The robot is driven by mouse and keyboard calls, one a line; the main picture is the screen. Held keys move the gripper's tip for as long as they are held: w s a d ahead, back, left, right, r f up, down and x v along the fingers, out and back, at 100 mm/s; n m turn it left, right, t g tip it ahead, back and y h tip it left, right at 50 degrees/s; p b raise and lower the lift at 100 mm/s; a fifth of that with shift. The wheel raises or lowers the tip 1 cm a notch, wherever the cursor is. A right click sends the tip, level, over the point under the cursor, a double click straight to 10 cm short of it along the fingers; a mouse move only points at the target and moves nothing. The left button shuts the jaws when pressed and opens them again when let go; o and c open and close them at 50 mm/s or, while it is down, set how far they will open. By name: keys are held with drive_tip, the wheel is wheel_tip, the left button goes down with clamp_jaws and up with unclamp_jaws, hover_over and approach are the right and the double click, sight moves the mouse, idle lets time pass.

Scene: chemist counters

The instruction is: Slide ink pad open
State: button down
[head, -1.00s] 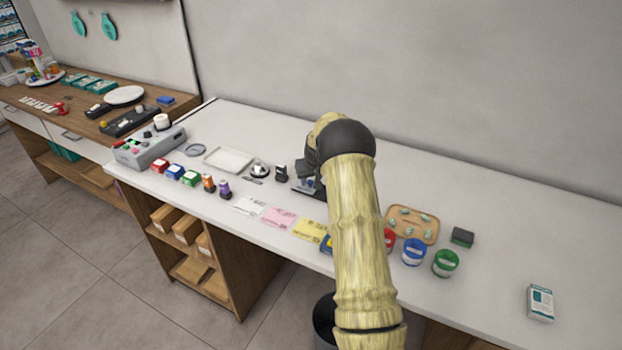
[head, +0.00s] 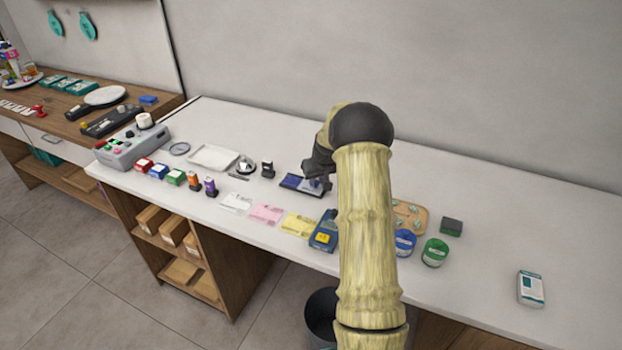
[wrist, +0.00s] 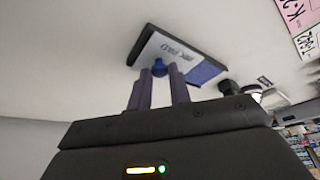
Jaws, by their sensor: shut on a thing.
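The ink pad (head: 289,181) lies on the white counter, partly behind my gripper in the head view. In the wrist view its pale lid (wrist: 152,49) with "INK PAD" lettering is slid partly aside. A strip of blue pad (wrist: 205,72) is exposed in the dark tray. A blue knob (wrist: 159,68) on the lid sits between my fingertips. My gripper (wrist: 160,74) is shut on this knob. In the head view my gripper (head: 318,184) is over the right part of the ink pad, and my arm hides what is just right of it.
A black stamp (head: 268,170) and a bell (head: 246,165) stand left of the ink pad. Paper slips (head: 267,214) and a blue card device (head: 325,231) lie in front. Tubs (head: 435,252) and a wooden tray (head: 421,218) are to the right. The counter behind is clear.

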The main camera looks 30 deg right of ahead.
drive_tip(key=shift+w, duration=0.1)
drive_tip(key=c, duration=1.3)
unclamp_jaws()
drive_tip(key=d+b+v, duration=0.1)
drive_tip(key=v, duration=1.6)
drive_tip(key=shift+a+r, duration=0.2)
drive_tip(key=shift+a, duration=0.25)
